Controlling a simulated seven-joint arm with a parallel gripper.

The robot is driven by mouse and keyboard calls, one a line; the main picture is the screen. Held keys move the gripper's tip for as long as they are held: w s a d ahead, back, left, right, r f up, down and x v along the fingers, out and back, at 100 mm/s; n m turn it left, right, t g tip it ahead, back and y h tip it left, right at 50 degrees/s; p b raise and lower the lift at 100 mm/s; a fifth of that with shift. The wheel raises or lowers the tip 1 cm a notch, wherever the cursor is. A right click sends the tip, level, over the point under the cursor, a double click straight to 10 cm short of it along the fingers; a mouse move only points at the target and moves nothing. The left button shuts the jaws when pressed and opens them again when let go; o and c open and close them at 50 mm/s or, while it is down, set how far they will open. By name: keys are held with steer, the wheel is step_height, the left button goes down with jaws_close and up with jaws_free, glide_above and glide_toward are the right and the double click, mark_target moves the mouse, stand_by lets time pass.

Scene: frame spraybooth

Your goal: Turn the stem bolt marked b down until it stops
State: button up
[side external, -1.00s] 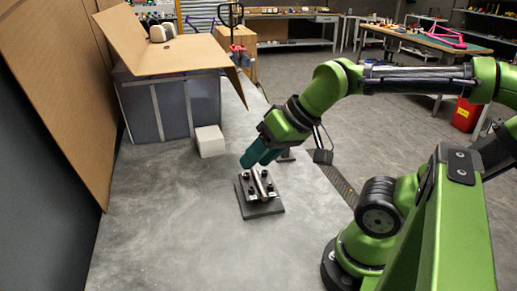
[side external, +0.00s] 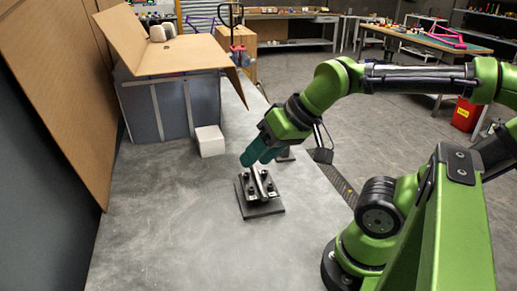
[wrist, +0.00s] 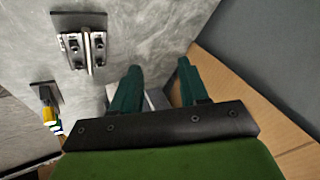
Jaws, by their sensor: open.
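The bolt fixture is a dark square plate (side external: 262,211) on the grey bench, carrying a pale metal clamp block (side external: 262,186) and several dark bolts. In the wrist view the fixture plate (wrist: 62,20) lies at upper left, with bolts beside the metal block (wrist: 93,50). No letter b can be read, so I cannot tell which bolt is marked. My gripper (side external: 252,161) has green fingers and is above the fixture's far side in the side view. In the wrist view my gripper (wrist: 158,78) is open, its fingers apart, to the right of the fixture.
A white block (side external: 210,141) sits behind the fixture; a pale block (wrist: 155,100) shows between the fingers. A small dark holder (wrist: 45,95) with a yellow-handled item is at left. A grey bin (side external: 170,108) and cardboard (side external: 60,80) bound the bench. The front bench is clear.

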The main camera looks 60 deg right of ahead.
steer(key=n+g+h, duration=0.2)
steer(key=n+g, duration=0.5)
steer(key=n, duration=0.3)
glide_above(246, 177)
steer(key=f, duration=1.8)
steer(key=shift+w+d+f, duration=0.1)
steer(key=shift+w+d, duration=0.05)
steer(key=shift+d, duration=0.25)
jaws_close()
